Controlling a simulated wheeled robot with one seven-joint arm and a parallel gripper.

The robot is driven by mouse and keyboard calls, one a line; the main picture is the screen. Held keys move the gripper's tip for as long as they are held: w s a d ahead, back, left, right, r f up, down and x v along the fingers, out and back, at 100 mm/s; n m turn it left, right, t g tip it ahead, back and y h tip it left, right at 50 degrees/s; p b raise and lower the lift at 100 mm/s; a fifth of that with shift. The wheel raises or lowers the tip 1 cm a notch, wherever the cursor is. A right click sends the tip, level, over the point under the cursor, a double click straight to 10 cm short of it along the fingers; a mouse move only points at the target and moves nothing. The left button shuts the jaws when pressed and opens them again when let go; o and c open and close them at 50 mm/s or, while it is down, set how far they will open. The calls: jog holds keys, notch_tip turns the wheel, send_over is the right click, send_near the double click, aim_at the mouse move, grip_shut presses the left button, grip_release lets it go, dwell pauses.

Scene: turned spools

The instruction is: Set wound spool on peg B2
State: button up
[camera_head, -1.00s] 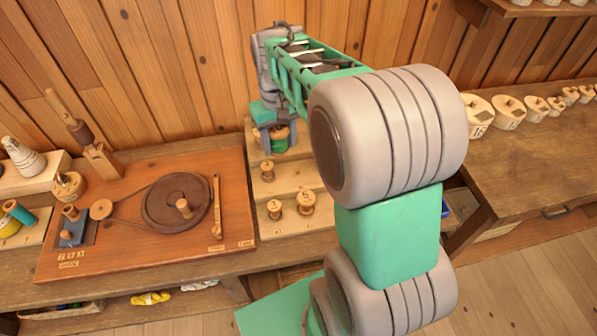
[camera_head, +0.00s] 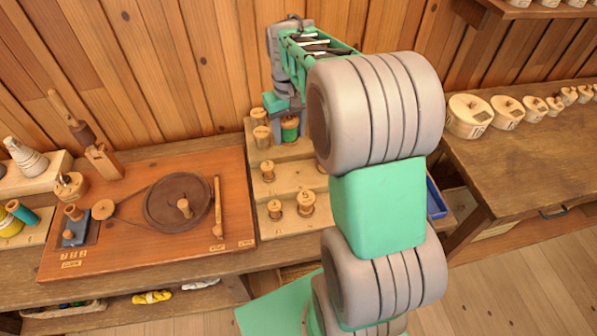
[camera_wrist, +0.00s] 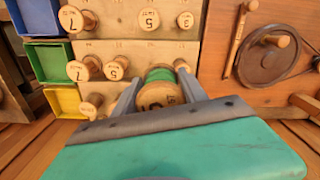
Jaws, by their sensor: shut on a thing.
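The wound spool (camera_head: 289,130) has green thread between pale wooden flanges. My gripper (camera_head: 289,120) is shut on it at the back of the tiered wooden peg stand (camera_head: 285,182). In the wrist view the spool (camera_wrist: 158,76) sits between the two grey fingers of my gripper (camera_wrist: 158,88), with its numbered wooden end facing the camera. Other spools stand close beside it. I cannot tell whether the spool touches the stand or a peg. No label for peg B2 can be read, and my arm covers the stand's right part.
Bare spools stand on the tiers, including one marked 5 (camera_head: 306,204) and two at the back left (camera_head: 262,136). A winding board with a dark wheel (camera_head: 178,203) lies left.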

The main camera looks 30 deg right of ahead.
jog(key=shift+w+d+p, duration=0.3)
jog(key=shift+w+d, duration=0.3)
jog(key=shift+d, duration=0.35)
jog(key=shift+w+d+p, duration=0.3)
jog(key=shift+w+d, duration=0.3)
jog(key=shift+d, duration=0.35)
